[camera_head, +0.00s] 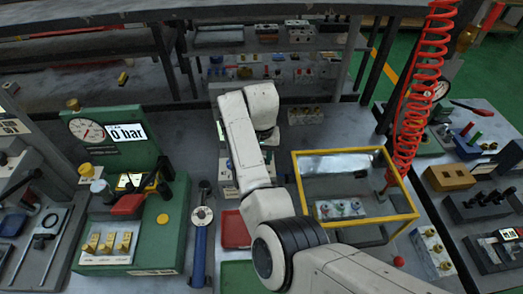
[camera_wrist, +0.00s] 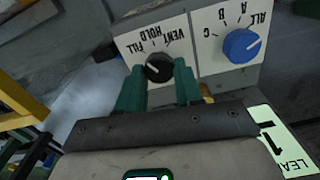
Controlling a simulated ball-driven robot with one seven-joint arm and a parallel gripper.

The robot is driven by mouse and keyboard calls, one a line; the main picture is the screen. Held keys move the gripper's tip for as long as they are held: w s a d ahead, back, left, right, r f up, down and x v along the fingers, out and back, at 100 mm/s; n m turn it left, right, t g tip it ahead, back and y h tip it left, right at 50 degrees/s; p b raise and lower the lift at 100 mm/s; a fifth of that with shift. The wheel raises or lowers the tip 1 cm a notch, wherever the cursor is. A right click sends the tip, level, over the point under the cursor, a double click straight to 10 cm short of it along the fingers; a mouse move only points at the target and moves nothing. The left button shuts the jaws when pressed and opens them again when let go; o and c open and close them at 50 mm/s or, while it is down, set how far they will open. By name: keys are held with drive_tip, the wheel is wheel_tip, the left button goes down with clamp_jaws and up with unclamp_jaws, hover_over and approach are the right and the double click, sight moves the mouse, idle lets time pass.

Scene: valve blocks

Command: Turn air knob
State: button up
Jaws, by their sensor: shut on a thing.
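In the wrist view, a black knob (camera_wrist: 158,67) sits on a light panel (camera_wrist: 122,42) marked FILL, HOLD and VENT, with the lettering upside down. A pale pointer line shows on its face; I cannot tell exactly which word it points to. The two green fingers of my gripper (camera_wrist: 158,72) are on either side of this knob and shut on it. To its right, a blue knob (camera_wrist: 241,46) with marks ALL, A, B and C stands clear of the fingers. In the head view, my arm hides the fingers.
In the head view, a yellow-framed case (camera_head: 296,180) stands right of my arm, with a red coiled hose (camera_head: 413,110) beside it. A green gauge block reading 0 bar (camera_head: 95,150) and a blue cylinder (camera_head: 199,250) stand to the left.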

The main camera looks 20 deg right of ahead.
drive_tip(key=shift+r+n+p, duration=0.1)
drive_tip(key=shift+n+p, duration=0.55)
drive_tip(key=shift+n, duration=0.55)
drive_tip(key=o, duration=1)
drive_tip(key=shift+o, duration=0.2)
wheel_tip(320, 180, up, 11)
drive_tip(key=b, duration=0.1)
drive_tip(key=shift+a+f, duration=0.1)
drive_tip(key=shift+f, duration=0.1)
